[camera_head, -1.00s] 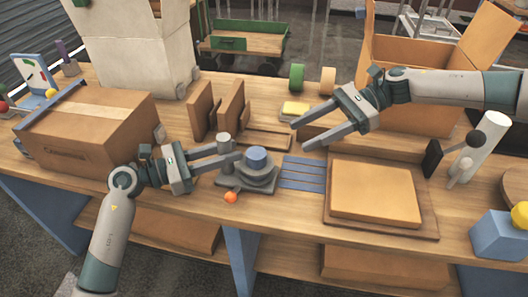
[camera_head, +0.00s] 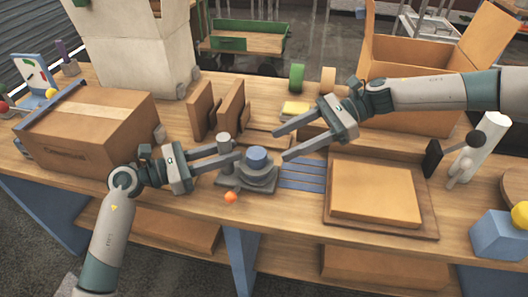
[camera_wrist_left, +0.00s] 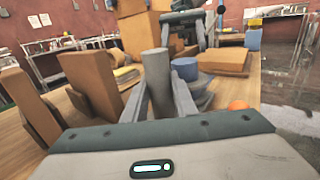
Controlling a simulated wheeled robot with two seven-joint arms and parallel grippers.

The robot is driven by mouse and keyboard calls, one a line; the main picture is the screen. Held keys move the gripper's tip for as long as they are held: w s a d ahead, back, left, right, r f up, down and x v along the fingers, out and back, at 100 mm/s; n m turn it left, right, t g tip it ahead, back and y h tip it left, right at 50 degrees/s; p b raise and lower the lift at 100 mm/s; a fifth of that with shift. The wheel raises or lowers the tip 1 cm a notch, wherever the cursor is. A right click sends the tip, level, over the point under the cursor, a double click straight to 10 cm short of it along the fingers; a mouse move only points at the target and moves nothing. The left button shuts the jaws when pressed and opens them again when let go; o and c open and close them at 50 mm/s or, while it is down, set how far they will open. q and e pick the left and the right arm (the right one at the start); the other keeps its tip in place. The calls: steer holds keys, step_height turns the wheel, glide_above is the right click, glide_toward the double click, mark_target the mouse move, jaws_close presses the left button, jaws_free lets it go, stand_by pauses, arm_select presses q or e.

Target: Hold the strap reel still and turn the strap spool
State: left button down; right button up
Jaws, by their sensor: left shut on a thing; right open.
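The strap reel is a grey base (camera_head: 245,180) with an upright grey post (camera_head: 225,147) at its left and a round spool (camera_head: 258,158) with a blue top at its right. My left gripper (camera_head: 232,153) is shut on the grey post from the left; its fingers also show around the post (camera_wrist_left: 156,75) in the left wrist view, with the blue-topped spool (camera_wrist_left: 186,70) just right of it. My right gripper (camera_head: 282,144) is open and empty, above and to the right of the spool, its fingers pointing left toward it, apart from it.
Blue straps (camera_head: 303,174) lie right of the reel. A flat box (camera_head: 375,190) lies on a board beyond them. A taped carton (camera_head: 95,125) stands left. An orange ball (camera_head: 230,197) is at the reel's front edge. Upright brown panels (camera_head: 215,108) stand behind.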

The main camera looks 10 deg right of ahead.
mark_target(264, 151)
steer(key=x, duration=0.7)
steer(key=c, duration=1)
